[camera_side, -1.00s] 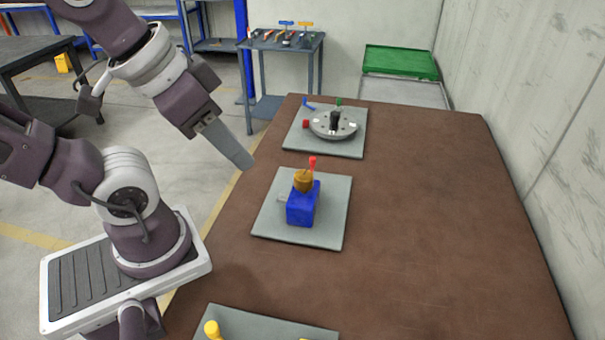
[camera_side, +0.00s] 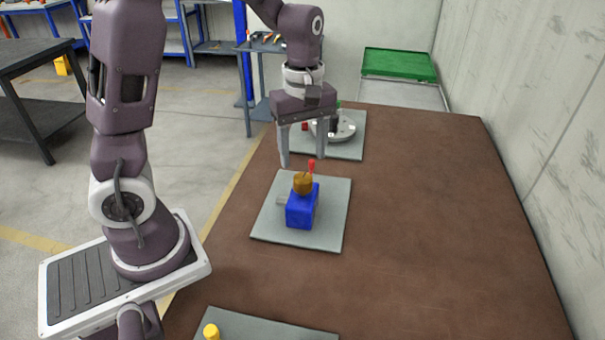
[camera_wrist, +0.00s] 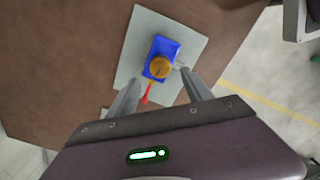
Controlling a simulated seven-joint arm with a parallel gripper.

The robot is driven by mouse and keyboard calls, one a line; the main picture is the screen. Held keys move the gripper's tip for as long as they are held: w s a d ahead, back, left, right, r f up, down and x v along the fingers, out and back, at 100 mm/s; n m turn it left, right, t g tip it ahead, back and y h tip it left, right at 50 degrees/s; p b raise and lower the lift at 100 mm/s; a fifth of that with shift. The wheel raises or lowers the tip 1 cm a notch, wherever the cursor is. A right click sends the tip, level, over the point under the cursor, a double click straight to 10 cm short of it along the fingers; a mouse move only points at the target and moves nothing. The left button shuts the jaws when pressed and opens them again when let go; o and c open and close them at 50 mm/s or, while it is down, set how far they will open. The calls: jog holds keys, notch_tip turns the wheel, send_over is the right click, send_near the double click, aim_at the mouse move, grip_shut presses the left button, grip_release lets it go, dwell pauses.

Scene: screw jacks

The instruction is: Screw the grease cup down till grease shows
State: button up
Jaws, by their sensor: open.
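The grease cup (camera_side: 302,183) is a brass-coloured round cap on top of a blue block (camera_side: 301,212). A small red-tipped part (camera_side: 312,166) stands up beside the cup. The block sits on a grey plate (camera_side: 268,222) in the middle of the table. My gripper (camera_side: 302,162) points down with its fingers apart and empty, above and slightly behind the cup. In the wrist view the cup (camera_wrist: 160,67) lies just beyond the gap between the fingertips, and the red part (camera_wrist: 147,93) shows near the left finger. I cannot see any grease.
Behind, a second grey plate (camera_side: 352,152) holds a round grey fixture (camera_side: 345,130), partly hidden by my gripper. A third plate (camera_side: 262,325) with a yellow-topped part (camera_side: 211,331) is at the front. The brown table (camera_side: 430,220) is clear to the right.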

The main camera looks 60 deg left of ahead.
aim_at(303, 178)
notch_tip(303, 178, down, 6)
jog(key=shift+f, duration=0.1)
grip_shut()
